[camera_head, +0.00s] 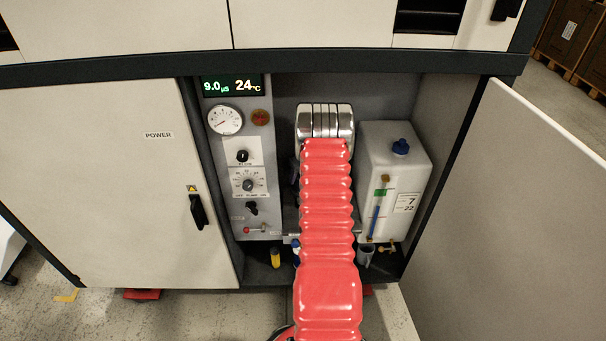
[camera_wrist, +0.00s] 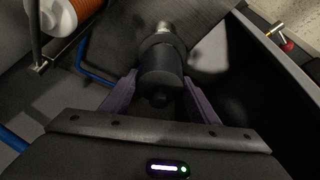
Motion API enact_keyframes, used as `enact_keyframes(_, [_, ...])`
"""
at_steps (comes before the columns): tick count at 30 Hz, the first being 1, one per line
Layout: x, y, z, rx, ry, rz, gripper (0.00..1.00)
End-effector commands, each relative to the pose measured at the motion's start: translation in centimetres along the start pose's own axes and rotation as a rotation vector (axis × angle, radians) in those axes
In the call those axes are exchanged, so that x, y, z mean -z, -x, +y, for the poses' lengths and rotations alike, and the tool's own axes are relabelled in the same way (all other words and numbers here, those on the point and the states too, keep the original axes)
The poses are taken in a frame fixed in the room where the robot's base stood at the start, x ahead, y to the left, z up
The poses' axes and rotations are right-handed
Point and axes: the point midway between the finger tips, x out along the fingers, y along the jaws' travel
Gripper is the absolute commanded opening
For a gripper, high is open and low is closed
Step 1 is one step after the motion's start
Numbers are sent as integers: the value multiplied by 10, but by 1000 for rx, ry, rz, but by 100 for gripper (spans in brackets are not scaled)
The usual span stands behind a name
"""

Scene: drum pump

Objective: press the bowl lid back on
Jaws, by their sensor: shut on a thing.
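In the wrist view my gripper (camera_wrist: 160,104) has its two purple fingers on either side of a dark cylindrical part (camera_wrist: 161,66), and it is shut on this part. The part has a wider collar at its far end and a small knob at its near end. A pale metal piece (camera_wrist: 164,28) shows just beyond the collar. I cannot tell from the frames whether this dark part is the bowl lid, or whether it is seated. In the head view my red arm covers the middle of the open bay and hides the gripper and the bowl.
The bay holds a control panel (camera_head: 242,185) on the left and a white tank (camera_head: 392,180) on the right. An open door (camera_head: 540,215) stands at right. An orange-wound spool (camera_wrist: 88,14) and blue tube (camera_wrist: 92,75) lie left in the wrist view.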

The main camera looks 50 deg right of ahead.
Motion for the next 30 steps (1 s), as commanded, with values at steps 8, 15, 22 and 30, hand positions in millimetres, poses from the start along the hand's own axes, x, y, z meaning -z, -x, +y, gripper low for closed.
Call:
enact_keyframes(8, [-1, -3, 0, 0, 0, 0, 33])
enact_keyframes(15, [-2, -4, 0, 0, 0, 0, 33])
enact_keyframes(22, [-2, -4, 0, 0, 1, 0, 33])
enact_keyframes(30, [-2, -6, 0, 0, 1, 0, 33])
